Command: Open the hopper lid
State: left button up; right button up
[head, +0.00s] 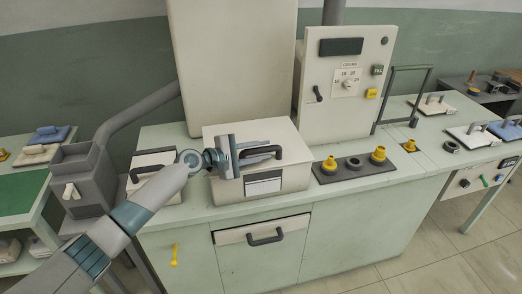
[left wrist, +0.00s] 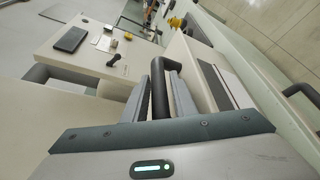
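A cream box (head: 225,187) stands on the pale green counter, with a black bar handle (head: 264,152) on it and a label plate on its front. I take its top to be the hopper lid; it looks closed. My left gripper (head: 248,155) reaches in from the left at the handle. In the left wrist view, the black handle (left wrist: 159,90) lies between the two grey fingers, which look closed on it. Part of the handle is hidden by the gripper. My right gripper is in neither view.
A control panel (head: 345,85) stands behind, to the right. Yellow knobs (head: 378,155) sit on a dark strip right of the box. Another cream box (head: 152,160) is at its left. A drawer handle (head: 265,238) sticks out below. A grey box with a pipe (head: 80,175) stands at left.

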pick_arm(q)
grip_shut()
jog(key=shift+r, duration=0.1)
jog(key=shift+w+r+p, duration=0.15)
jog(key=shift+r+p, duration=0.55)
jog(key=shift+p, duration=0.15)
jog(key=w+a+r+n+g+p, duration=0.2)
jog(key=w+r+n+p, duration=0.3)
jog(key=r+p, duration=0.3)
jog(key=shift+w+a+r+g, duration=0.15)
jog(key=shift+w+r+g, duration=0.55)
jog(key=shift+r, duration=1.35)
jog(key=shift+w, duration=0.2)
grip_release()
